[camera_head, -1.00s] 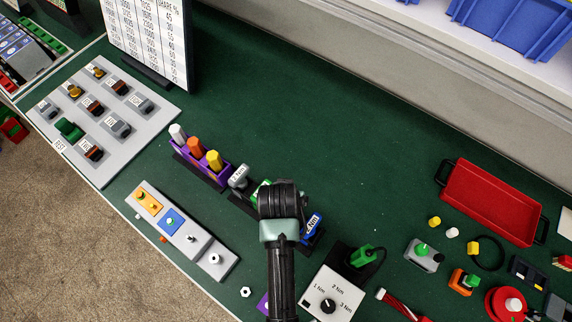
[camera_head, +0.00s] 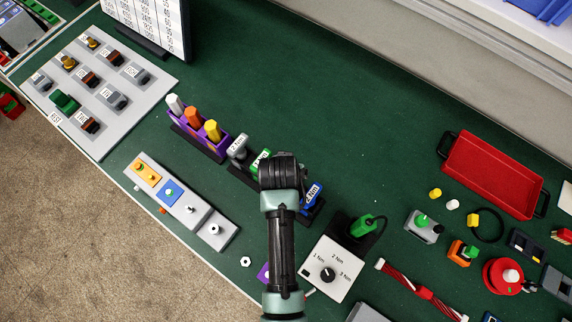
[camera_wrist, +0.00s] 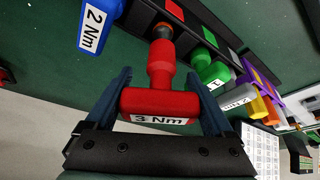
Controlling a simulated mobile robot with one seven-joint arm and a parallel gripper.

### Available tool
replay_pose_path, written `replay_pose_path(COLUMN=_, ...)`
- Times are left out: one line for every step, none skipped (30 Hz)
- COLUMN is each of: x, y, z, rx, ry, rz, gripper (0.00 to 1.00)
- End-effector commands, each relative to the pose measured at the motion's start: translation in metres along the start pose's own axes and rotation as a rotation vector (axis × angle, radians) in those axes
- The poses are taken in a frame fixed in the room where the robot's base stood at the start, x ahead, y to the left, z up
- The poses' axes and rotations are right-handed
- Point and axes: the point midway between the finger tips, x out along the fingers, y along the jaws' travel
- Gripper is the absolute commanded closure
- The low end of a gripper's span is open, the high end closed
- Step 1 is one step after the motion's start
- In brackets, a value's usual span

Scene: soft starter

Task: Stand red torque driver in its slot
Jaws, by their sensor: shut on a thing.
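The red torque driver (camera_wrist: 160,80), labelled 3 Nm, is in my gripper (camera_wrist: 159,88) in the wrist view. The fingers are shut on its handle from both sides. Its shaft end meets the black driver rack (camera_wrist: 140,12) at a slot beside a red square (camera_wrist: 176,10). I cannot tell how deep the tip sits. In the head view my wrist (camera_head: 282,172) covers the driver and part of the rack (camera_head: 243,179). The slot lies between the blue 2 Nm driver (camera_head: 312,197) and the green driver (camera_head: 259,161).
A grey driver (camera_head: 238,146) stands past the green one. A purple holder (camera_head: 199,142) with white, orange and yellow pieces is further left. A torque tester (camera_head: 331,268) with a dial stands at lower right. A red tray (camera_head: 492,175) is at far right. The mat behind the rack is clear.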

Motion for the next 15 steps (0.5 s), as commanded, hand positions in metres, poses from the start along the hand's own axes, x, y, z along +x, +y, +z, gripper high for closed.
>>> replay_pose_path(x=0.009, y=0.0, z=0.003, rx=0.0, ry=0.001, rz=0.0, gripper=0.66)
replay_pose_path(x=0.011, y=0.0, z=0.004, rx=0.0, ry=0.001, rz=0.0, gripper=0.66)
replay_pose_path(x=0.015, y=0.0, z=0.006, rx=0.0, ry=0.001, rz=0.0, gripper=0.66)
replay_pose_path(x=0.018, y=0.0, z=0.007, rx=0.0, ry=0.0, rz=0.0, gripper=0.66)
replay_pose_path(x=0.021, y=0.0, z=0.009, rx=0.0, ry=0.0, rz=0.0, gripper=0.66)
replay_pose_path(x=0.024, y=0.0, z=0.01, rx=0.0, ry=0.0, rz=0.0, gripper=0.66)
replay_pose_path(x=0.027, y=0.0, z=0.011, rx=0.001, ry=0.0, rz=0.0, gripper=0.66)
replay_pose_path(x=0.03, y=0.0, z=0.012, rx=0.0, ry=0.001, rz=0.0, gripper=0.66)
replay_pose_path(x=0.033, y=0.0, z=0.014, rx=0.001, ry=0.001, rz=0.0, gripper=0.66)
replay_pose_path(x=0.036, y=0.0, z=0.015, rx=0.001, ry=0.002, rz=0.0, gripper=0.66)
replay_pose_path(x=0.039, y=0.0, z=0.016, rx=0.001, ry=0.002, rz=0.0, gripper=0.66)
replay_pose_path(x=0.042, y=0.0, z=0.017, rx=0.001, ry=0.002, rz=0.0, gripper=0.66)
replay_pose_path(x=0.044, y=0.0, z=0.018, rx=0.001, ry=0.001, rz=0.0, gripper=0.66)
replay_pose_path(x=0.046, y=0.0, z=0.019, rx=0.001, ry=0.001, rz=0.0, gripper=0.66)
replay_pose_path(x=0.048, y=0.0, z=0.02, rx=0.001, ry=0.001, rz=0.0, gripper=0.66)
